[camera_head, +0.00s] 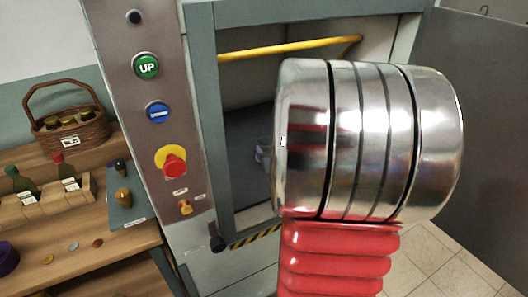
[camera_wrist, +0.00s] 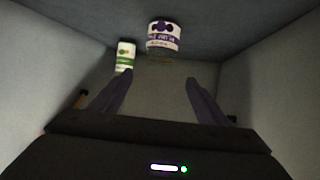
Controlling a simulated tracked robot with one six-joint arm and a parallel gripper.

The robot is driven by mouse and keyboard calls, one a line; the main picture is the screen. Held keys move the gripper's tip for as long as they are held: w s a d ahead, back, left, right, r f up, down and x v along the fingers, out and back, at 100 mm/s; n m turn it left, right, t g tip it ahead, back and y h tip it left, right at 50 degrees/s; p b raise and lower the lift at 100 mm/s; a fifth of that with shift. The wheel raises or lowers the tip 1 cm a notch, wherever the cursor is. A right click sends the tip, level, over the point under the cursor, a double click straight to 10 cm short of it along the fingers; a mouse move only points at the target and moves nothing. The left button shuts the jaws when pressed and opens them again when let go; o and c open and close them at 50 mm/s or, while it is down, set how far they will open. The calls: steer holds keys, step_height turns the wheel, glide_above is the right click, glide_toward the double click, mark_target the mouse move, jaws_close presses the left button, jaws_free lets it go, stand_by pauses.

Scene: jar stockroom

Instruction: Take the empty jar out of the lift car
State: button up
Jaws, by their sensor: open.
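The lift car (camera_head: 245,125) stands open in the head view, with a dark interior. A small pale jar (camera_head: 263,155) shows inside it, partly hidden behind my arm. In the wrist view there are two containers: a wider one with a white and purple label (camera_wrist: 164,38) and a narrower one with a white and green label (camera_wrist: 125,56). I cannot tell which one is empty. My gripper (camera_wrist: 160,76) is open in the wrist view, with nothing between its two dark fingers. Both containers are beyond the fingertips. My gripper is hidden in the head view.
Pale walls (camera_wrist: 278,75) enclose the gripper on both sides. A yellow bar (camera_head: 285,48) crosses the top of the lift opening. A control panel (camera_head: 155,110) with buttons stands left of it. A wooden shelf (camera_head: 110,262) with bottles and a basket (camera_head: 68,122) is farther left.

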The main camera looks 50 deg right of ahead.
mark_target(268, 143)
steer(key=shift+x, duration=4)
steer(key=shift+f, duration=0.1)
steer(key=shift+x, duration=2.55)
steer(key=shift+c, duration=0.2)
steer(key=c, duration=1.1)
